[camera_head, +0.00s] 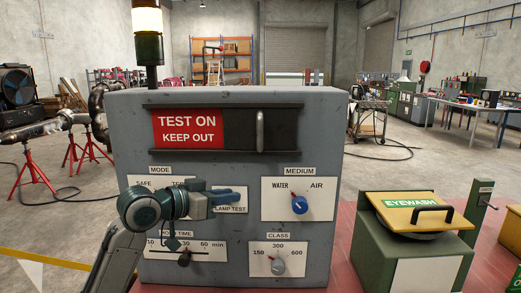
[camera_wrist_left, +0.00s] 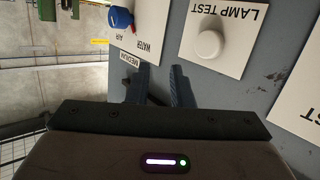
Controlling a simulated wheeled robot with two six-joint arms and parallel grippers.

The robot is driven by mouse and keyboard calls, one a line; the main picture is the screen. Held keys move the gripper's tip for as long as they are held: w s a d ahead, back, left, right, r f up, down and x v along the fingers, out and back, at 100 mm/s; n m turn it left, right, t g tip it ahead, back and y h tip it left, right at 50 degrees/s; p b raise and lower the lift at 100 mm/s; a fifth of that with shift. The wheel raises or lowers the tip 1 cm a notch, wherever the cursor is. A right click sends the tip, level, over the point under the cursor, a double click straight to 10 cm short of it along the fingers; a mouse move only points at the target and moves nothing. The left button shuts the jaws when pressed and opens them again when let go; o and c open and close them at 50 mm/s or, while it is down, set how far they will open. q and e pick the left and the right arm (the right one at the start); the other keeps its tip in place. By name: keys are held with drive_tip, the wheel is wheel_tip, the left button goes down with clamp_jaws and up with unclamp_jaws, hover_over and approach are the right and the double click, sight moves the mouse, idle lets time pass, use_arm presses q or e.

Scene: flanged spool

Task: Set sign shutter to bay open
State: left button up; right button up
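The sign shutter (camera_head: 242,130) is a dark sliding plate with a vertical grey handle (camera_head: 260,131), in rails at the top of the grey control box. It covers the right part of the sign slot. The red sign "TEST ON KEEP OUT" (camera_head: 188,128) shows to its left. My left gripper (camera_head: 238,196) is in front of the box, below the shutter, near the lamp test plate. In the left wrist view its two fingers (camera_wrist_left: 160,85) stand apart with nothing between them. The handle is not in the wrist view. My right gripper is not in view.
The box face (camera_head: 250,222) carries the blue medium knob (camera_head: 299,205), the class knob (camera_head: 278,267) and the hold time slider (camera_head: 184,259). A white lamp test button (camera_wrist_left: 208,44) is near the fingers. A beacon (camera_head: 148,30) stands on top; an eyewash box (camera_head: 412,215) stands at right.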

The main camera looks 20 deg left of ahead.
sight(260, 142)
use_arm(q)
drive_tip(key=s+r+m+h, duration=0.2)
drive_tip(key=s+r+h, duration=0.15)
drive_tip(key=r, duration=1.05)
drive_tip(key=shift+t+y, duration=0.25)
drive_tip(key=shift+t, duration=0.05)
drive_tip(key=p+x, duration=0.2)
drive_tip(key=x, duration=0.2)
drive_tip(key=p+x, duration=0.2)
drive_tip(key=x, duration=0.3)
drive_tip(key=shift+w+d+r, duration=0.2)
drive_tip(key=shift+r, duration=0.05)
drive_tip(key=shift+w+d+f, duration=0.1)
drive_tip(key=shift+w+d, duration=0.3)
drive_tip(key=shift+w, duration=0.05)
drive_tip(key=shift+c, duration=0.4)
clamp_jaws()
